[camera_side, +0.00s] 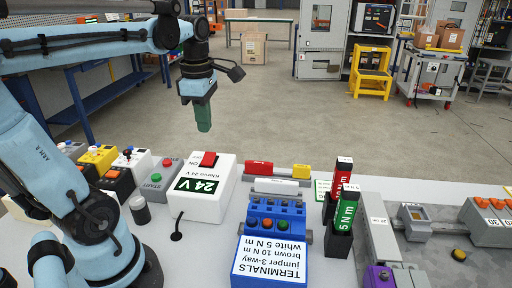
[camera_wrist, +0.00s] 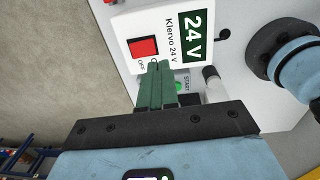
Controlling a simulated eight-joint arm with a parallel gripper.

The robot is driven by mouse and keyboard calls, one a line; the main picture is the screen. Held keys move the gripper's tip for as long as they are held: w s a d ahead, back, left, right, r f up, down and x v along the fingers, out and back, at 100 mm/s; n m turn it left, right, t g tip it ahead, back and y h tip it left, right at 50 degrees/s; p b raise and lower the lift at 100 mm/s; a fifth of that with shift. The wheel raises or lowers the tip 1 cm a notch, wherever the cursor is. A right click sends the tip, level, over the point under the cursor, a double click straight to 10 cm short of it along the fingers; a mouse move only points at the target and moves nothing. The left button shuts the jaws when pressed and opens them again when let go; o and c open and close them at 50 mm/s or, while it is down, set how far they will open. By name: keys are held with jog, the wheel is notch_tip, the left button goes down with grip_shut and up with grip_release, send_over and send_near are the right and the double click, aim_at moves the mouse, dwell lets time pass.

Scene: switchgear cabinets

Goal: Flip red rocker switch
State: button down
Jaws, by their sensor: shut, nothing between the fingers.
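The red rocker switch (camera_side: 209,159) sits on top of a white box (camera_side: 212,212) with a green "24 V" label, left of the middle in the side view. In the wrist view the red rocker (camera_wrist: 143,47) shows on the white box (camera_wrist: 158,15), with "OFF" lettering beside it. My gripper (camera_side: 204,128) has green fingers, shut and empty, pointing down in the side view. It appears above the box, apart from the switch. In the wrist view the fingertips (camera_wrist: 159,68) appear just below the red rocker. The exact height gap cannot be told.
A grey START box (camera_side: 158,180) with green and red buttons stands left of the white box. A blue terminal block (camera_side: 272,240), red and yellow pieces (camera_side: 277,170) and upright torque drivers (camera_side: 341,210) stand to the right.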

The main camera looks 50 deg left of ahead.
aim_at(207, 162)
jog(key=shift+s+d+r, duration=0.1)
jog(key=shift+r, duration=0.65)
jog(key=shift+s+d+r, duration=0.15)
jog(key=shift+r, duration=0.65)
jog(key=shift+s+d+r, duration=0.1)
jog(key=shift+r, duration=0.65)
